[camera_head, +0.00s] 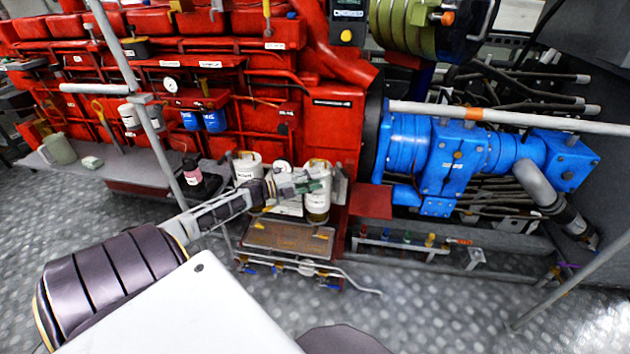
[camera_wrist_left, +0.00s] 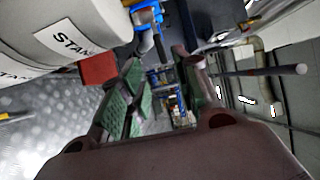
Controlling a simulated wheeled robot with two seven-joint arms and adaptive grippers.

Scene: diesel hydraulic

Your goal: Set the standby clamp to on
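A white canister (camera_wrist_left: 85,18) with a label whose visible part reads "STAN" fills the upper left of the left wrist view, close beside my left gripper (camera_wrist_left: 160,85). The gripper's green-padded fingers stand apart with nothing visible between them. In the head view my left gripper (camera_head: 325,184) is at the top of the right-hand white canister (camera_head: 318,208), partly covering it. Another white canister (camera_head: 247,168) stands to its left, beyond my forearm. I cannot make out the standby clamp or its setting. My right gripper is not in view.
A red engine (camera_head: 265,95) stands behind, with a blue pump unit (camera_head: 450,155) to the right. A brown tray (camera_head: 288,238) with small yellow handles sits below the canisters. A grey slanting pole (camera_head: 135,90) crosses the left side. The metal floor (camera_head: 460,310) is open in front.

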